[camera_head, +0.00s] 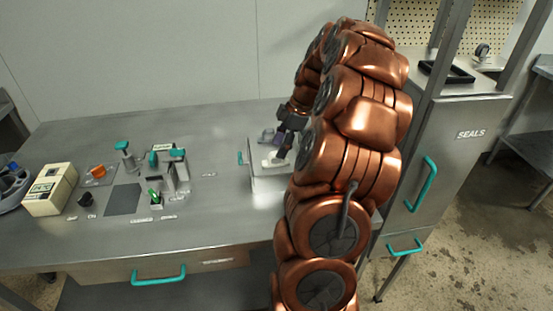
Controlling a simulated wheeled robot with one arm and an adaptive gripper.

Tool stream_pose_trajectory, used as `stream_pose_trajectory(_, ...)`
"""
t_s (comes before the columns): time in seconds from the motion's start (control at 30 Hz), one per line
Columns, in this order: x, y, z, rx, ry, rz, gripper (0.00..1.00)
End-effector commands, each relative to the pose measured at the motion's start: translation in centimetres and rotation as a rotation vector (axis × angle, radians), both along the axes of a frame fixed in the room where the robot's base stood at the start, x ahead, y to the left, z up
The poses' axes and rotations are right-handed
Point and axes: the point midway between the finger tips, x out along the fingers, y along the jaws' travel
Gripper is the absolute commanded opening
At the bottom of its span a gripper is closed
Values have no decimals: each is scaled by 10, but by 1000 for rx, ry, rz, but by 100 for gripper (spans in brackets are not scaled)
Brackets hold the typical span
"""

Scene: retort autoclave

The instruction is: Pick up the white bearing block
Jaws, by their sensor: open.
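A small white block (273,163), which looks like the bearing block, lies low in a metal tray or box (257,186) on the right part of the steel bench. My gripper (279,155) is over this spot, pointing down, with its fingers close to the block. It is open. The fingers are small and dark here, and I cannot tell whether they touch the block or stand around it. My copper-coloured arm hides the right side of the box and part of the bench behind it.
A teal handle (240,158) stands at the box's left side. Teal-topped fixtures (176,154), a dark mat (122,199), an orange part (98,171) and a cream instrument (50,190) occupy the bench's left. A cabinet marked SEALS (458,150) stands right. The bench's front middle is clear.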

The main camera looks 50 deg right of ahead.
Motion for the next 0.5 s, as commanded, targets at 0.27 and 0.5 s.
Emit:
stream_pose_trajectory(0.27, 7, 14, -28, 5, 3, 0, 56)
stream_pose_trajectory(0.5, 10, 16, -37, 0, 0, 0, 56)
